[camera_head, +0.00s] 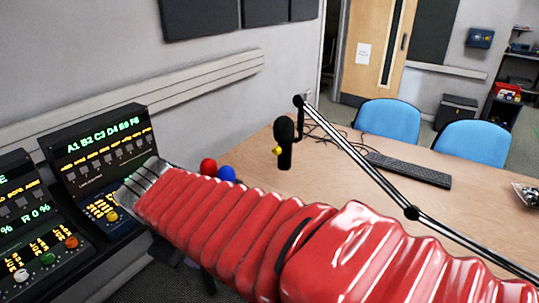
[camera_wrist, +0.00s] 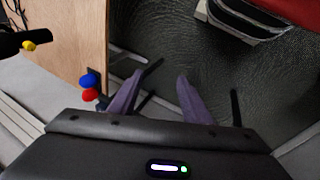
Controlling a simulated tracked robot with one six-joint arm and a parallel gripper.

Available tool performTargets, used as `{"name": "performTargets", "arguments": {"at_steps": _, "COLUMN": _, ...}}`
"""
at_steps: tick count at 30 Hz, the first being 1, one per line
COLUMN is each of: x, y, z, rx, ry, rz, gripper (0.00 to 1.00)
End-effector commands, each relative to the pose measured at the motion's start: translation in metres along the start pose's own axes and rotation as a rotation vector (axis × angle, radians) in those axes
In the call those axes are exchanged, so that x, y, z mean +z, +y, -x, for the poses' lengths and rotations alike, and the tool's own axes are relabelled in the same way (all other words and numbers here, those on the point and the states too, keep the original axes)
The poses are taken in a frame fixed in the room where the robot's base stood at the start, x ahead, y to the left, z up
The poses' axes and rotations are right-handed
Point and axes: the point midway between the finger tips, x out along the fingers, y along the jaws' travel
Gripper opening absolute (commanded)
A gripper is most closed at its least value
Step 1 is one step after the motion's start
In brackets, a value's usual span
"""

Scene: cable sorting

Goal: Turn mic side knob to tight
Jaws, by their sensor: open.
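The black microphone (camera_head: 284,143) hangs upright from a jointed boom arm over the wooden table, with a small yellow knob (camera_head: 278,150) on its left side. In the wrist view the microphone (camera_wrist: 12,42) is partly cut off at the left edge, with its yellow knob (camera_wrist: 28,46) facing right. My gripper (camera_wrist: 161,80) is open and empty, well to the right of the microphone in the wrist view and pointing down past the table edge toward the dark floor. In the head view my red-sleeved arm reaches left, and its fingers cannot be made out.
A red ball (camera_head: 208,166) and a blue ball (camera_head: 227,174) show at the table's near edge. The boom arm (camera_head: 360,163) slants across the table (camera_head: 330,190). A keyboard (camera_head: 408,169) and loose cables lie behind it. Control panels (camera_head: 100,150) stand left; blue chairs (camera_head: 388,121) stand beyond.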

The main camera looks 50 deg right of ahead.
Motion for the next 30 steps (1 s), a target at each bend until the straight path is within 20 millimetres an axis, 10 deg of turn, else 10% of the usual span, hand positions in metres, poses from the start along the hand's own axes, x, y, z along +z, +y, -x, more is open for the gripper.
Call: {"name": "performTargets", "arguments": {"at_steps": 30, "x": -0.042, "y": 0.225, "z": -0.115, "rx": 0.439, "ry": -0.765, "rz": 0.766, "gripper": 0.44}}
